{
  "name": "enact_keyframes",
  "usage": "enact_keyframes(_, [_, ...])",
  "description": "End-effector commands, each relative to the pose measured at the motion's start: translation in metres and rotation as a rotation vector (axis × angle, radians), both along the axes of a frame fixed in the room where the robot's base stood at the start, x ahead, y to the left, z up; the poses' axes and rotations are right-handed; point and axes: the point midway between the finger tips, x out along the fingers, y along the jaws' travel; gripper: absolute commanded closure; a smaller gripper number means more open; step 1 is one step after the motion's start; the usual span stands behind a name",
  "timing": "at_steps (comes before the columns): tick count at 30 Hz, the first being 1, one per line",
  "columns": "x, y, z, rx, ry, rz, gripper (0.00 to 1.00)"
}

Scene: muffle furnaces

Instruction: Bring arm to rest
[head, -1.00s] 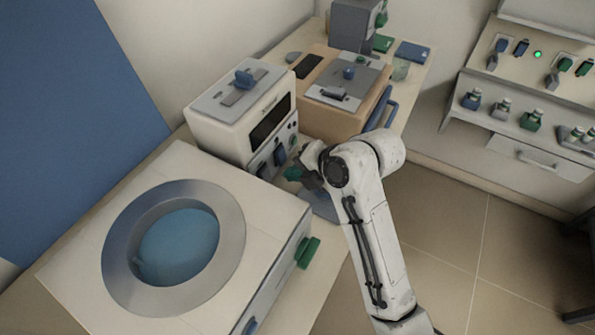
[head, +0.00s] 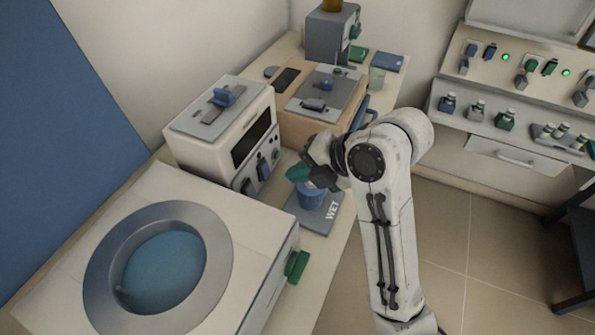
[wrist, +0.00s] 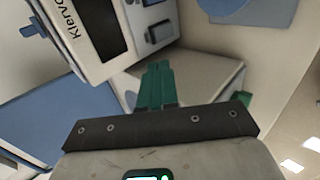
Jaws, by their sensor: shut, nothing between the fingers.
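My white arm (head: 385,230) is bent, with its elbow-like joint raised over the bench's right edge. My gripper (head: 298,174) has green fingertips and hangs in front of the white instrument (head: 215,135). In the wrist view the green fingers of my gripper (wrist: 157,84) are together, with nothing between them. In the head view the gripper overlaps the top of a blue cup (head: 311,197); I cannot tell whether they touch. The cup stands on a dark mat (head: 318,219) marked WET.
A white unit with a round grey-ringed opening (head: 215,235) stands at the near left. A tan box furnace (head: 300,128) and a grey machine (head: 328,38) stand behind. A shelf panel (head: 480,85) is on the right wall.

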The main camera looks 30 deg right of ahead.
Motion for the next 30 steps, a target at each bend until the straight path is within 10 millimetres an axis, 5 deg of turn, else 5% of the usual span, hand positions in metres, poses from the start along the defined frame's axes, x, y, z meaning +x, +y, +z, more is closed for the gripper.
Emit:
enact_keyframes(10, [-0.001, 0.0, -0.002, 0.004, 0.008, -0.009, 1.0])
enact_keyframes(14, [-0.012, -0.004, -0.021, 0.048, 0.092, -0.106, 1.0])
enact_keyframes(20, [-0.058, -0.021, -0.082, 0.197, 0.371, -0.503, 1.0])
enact_keyframes(30, [-0.167, -0.051, -0.172, 0.404, 0.736, -1.359, 1.0])
